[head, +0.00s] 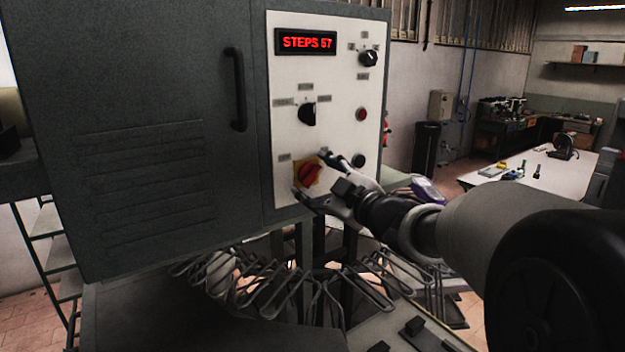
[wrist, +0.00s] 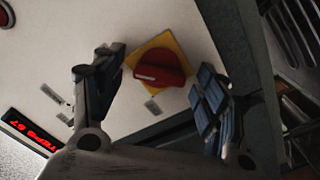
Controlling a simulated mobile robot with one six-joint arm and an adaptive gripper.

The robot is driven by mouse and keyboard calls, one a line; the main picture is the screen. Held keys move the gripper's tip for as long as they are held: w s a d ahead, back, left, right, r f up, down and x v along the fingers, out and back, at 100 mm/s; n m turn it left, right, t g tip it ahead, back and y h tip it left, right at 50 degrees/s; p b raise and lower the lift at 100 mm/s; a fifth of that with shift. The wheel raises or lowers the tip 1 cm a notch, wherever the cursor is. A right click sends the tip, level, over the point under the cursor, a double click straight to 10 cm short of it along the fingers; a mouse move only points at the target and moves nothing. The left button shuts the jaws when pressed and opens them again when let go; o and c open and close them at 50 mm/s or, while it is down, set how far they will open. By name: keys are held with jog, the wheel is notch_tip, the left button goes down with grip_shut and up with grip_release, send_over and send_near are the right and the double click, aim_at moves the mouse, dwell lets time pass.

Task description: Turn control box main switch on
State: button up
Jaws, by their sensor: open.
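The control box main switch is a red rotary knob (head: 309,174) on a yellow plate, low on the white panel (head: 290,130) of the grey control box. It also shows in the wrist view (wrist: 160,68), lying between my fingers. My gripper (head: 312,178) is open in front of the switch, one finger above and one below it in the head view. In the wrist view my gripper's fingers (wrist: 165,85) stand apart on either side of the knob. I cannot tell whether either finger touches it. The display (head: 306,42) is lit red and reads "STEPS 57".
Black selector knobs (head: 308,113) and a red button (head: 361,114) sit above the switch. A black button (head: 358,160) is right of it, near my arm. A black door handle (head: 236,90) is at the left. Wire racks (head: 290,285) stand below the box.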

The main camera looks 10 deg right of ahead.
jog(key=v, duration=1.2)
